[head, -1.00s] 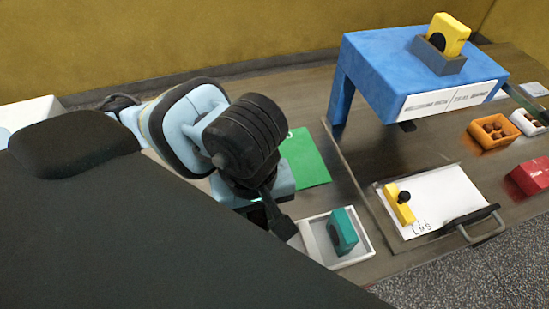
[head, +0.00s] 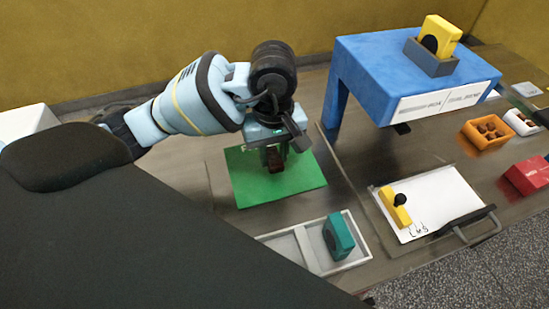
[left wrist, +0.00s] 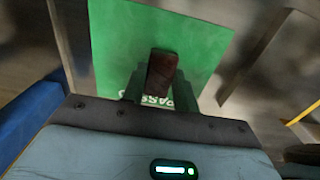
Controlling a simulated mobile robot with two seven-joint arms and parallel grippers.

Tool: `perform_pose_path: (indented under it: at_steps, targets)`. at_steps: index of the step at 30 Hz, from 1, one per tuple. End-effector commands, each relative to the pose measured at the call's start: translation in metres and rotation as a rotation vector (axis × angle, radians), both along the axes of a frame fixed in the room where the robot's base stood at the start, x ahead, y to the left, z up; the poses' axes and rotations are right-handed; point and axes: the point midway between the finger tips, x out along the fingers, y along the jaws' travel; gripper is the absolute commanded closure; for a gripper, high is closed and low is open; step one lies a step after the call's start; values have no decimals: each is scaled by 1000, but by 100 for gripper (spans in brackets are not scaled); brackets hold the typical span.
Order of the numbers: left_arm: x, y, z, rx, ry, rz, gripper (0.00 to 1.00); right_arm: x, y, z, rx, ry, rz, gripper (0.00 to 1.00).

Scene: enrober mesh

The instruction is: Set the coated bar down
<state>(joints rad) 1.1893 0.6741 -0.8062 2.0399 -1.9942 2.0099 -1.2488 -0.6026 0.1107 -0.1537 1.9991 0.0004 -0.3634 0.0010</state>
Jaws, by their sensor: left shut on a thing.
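My left gripper (head: 274,158) is over the green mat (head: 303,187) and points down. It is shut on a dark brown coated bar (head: 275,162). In the left wrist view the coated bar (left wrist: 162,72) sits between the fingertips with the green mat (left wrist: 115,45) behind it. White lettering on the mat is partly hidden by the gripper. I cannot tell whether the bar touches the mat. My right gripper is not in view.
A white two-part tray (head: 352,262) with a teal block (head: 339,235) is in front of the mat. A blue stand (head: 400,65) is to the right. A white board (head: 440,203) holds a yellow block (head: 394,206). An orange box (head: 478,138) is further right.

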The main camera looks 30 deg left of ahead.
Motion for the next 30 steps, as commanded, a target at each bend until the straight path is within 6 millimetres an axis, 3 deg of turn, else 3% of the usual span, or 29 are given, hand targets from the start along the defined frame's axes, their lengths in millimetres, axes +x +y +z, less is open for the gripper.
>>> perform_pose_path:
  at_steps: [8, 16, 29, 30]
  targets:
    - [11, 4, -2, -1, 1, 3, 84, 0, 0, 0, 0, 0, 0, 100]
    - [9, 3, -34, 0, -1, 0, 84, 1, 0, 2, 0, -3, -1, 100]
    - [9, 3, -41, 1, -1, 0, 84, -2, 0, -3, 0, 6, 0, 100]
    - [9, 3, -40, 1, -1, 0, 66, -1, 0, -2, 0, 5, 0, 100]
